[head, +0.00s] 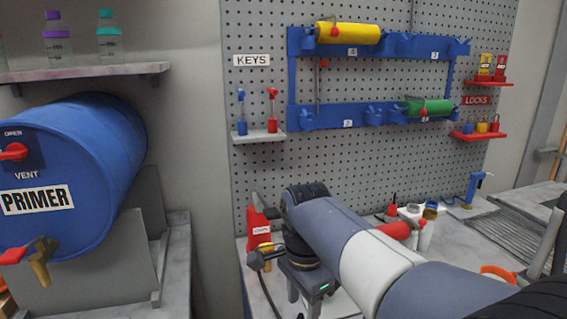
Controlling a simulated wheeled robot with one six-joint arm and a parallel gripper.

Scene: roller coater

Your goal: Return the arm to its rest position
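My arm reaches in from the lower right, with blue-grey and white links, over the workbench. My gripper (304,298) hangs from its end, pointing down, at the bottom centre of the head view. A green light shows on its body. Its fingers are partly hidden and run close to the lower picture edge, so their opening is unclear. I see nothing held in it.
The workbench (262,292) carries a red box (261,228), bottles (424,234) and a blue tool (476,186). A pegboard (262,30) with blue racks holding yellow and green rollers stands behind. A blue PRIMER drum (90,165) is at left.

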